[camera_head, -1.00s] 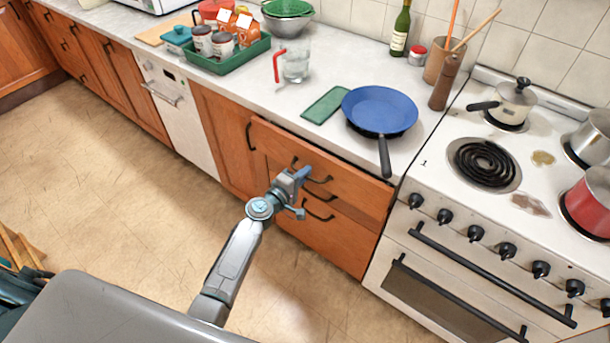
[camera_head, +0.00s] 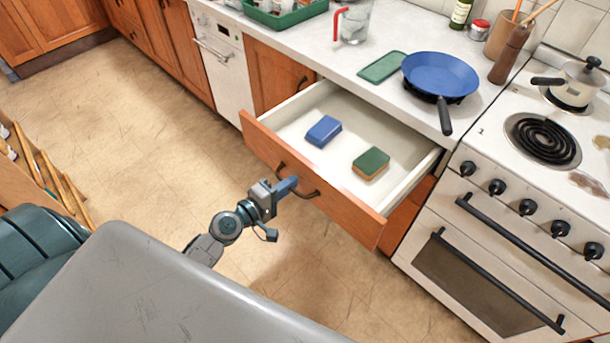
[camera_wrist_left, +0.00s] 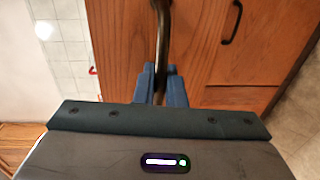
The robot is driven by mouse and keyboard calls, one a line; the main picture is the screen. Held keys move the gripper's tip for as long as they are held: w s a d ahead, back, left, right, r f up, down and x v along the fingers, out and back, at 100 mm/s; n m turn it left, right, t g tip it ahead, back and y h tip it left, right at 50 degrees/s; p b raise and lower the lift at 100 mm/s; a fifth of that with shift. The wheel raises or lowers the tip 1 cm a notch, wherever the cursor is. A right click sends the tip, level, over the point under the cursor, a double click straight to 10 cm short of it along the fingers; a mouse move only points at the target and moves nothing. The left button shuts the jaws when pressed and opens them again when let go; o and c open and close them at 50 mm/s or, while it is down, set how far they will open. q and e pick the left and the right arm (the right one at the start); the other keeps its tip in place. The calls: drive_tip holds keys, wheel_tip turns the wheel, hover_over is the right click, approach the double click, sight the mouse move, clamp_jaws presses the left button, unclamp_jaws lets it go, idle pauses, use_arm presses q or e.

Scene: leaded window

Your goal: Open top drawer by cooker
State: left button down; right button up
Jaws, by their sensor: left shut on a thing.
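The top drawer (camera_head: 335,195) beside the cooker (camera_head: 500,230) stands pulled well out, its white inside showing. It holds a blue block-like item (camera_head: 323,131) and a green-and-orange sponge (camera_head: 371,164). My left gripper (camera_head: 290,186) is shut on the drawer's dark curved handle (camera_head: 308,192), at the front of the drawer. In the left wrist view the blue fingers (camera_wrist_left: 161,84) close around the handle (camera_wrist_left: 162,40). My right gripper is not in view.
Floor (camera_head: 150,130) to the left is clear.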

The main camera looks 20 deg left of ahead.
use_arm(q)
drive_tip(key=v, duration=0.1)
drive_tip(key=b+v, duration=0.1)
drive_tip(key=v, duration=0.1)
drive_tip(key=shift+s+a+f, duration=0.1)
drive_tip(key=shift+s+f, duration=0.1)
drive_tip(key=shift+s, duration=0.1)
drive_tip(key=c, duration=1.6)
unclamp_jaws()
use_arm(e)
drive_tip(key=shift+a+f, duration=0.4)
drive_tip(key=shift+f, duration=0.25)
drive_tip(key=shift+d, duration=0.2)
